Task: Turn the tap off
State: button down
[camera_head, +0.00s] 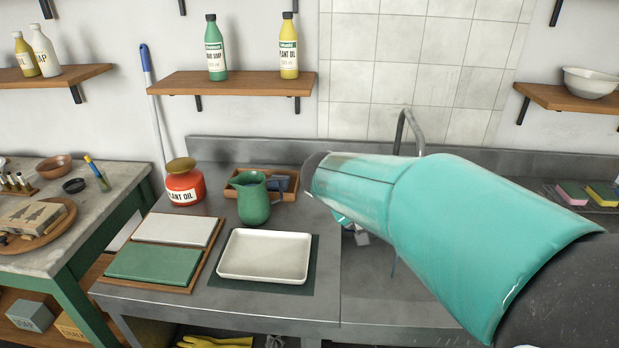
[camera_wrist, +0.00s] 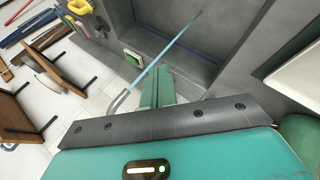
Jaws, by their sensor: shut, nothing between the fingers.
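The tap shows in the head view as a grey curved spout (camera_head: 408,125) behind my teal forearm; its base and handle are hidden there. In the wrist view the bent grey spout (camera_wrist: 118,101) is at the left, with a thin blue stream of water (camera_wrist: 172,45) running from it toward the sink basin (camera_wrist: 178,38). A short piece of the stream (camera_head: 393,268) also shows below my arm in the head view. My gripper (camera_wrist: 157,72) is shut and empty, its green fingers close to the stream in the picture; I cannot tell whether they touch anything. I cannot make out the handle.
Left of the sink, the counter holds a white tray (camera_head: 265,254), a green jug (camera_head: 252,200), a red plant oil jar (camera_head: 184,184) and green and white slabs (camera_head: 153,262). Sponges (camera_head: 572,192) lie at the right. A wall shelf (camera_head: 230,84) holds two bottles.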

jog(key=w+a+f+n+t+h, duration=0.25)
jog(key=w+a+f+t, duration=0.3)
jog(key=w+a, duration=0.5)
jog(key=w+a+f+n+t+h, duration=0.1)
jog(key=w+a+f+n+t, duration=0.45)
jog(key=w, duration=0.85)
jog(key=w+d+f+m+g, duration=0.1)
jog(key=w+d, duration=0.4)
jog(key=w, duration=0.2)
jog(key=shift+m+g, duration=0.4)
jog(key=shift+d+f, duration=0.1)
jog(key=shift+d, duration=0.05)
